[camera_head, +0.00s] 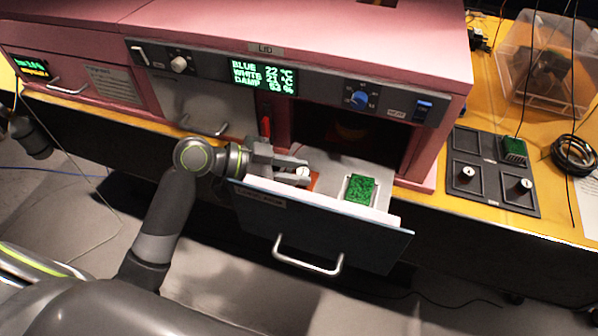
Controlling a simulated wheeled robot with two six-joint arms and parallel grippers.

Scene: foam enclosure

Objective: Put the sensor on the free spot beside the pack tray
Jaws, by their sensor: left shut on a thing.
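My left gripper (300,172) reaches into the open drawer (320,220) from the left and is shut on the sensor (303,173), a small white round piece at its fingertips. Below and beside the sensor is an orange-red patch (314,182) on the drawer floor, partly hidden by the fingers. I cannot tell whether the sensor touches it. The pack tray (346,190), a small white tray with a green block (360,189) in it, stands to the right of the patch. My right gripper is not in view.
The pink cabinet (300,25) with its dark opening stands behind the drawer. On the yellow bench at right, a dark rack (494,191) holds white-topped pieces and a green block. A clear bin (545,65) and a black cable coil (574,155) are nearby.

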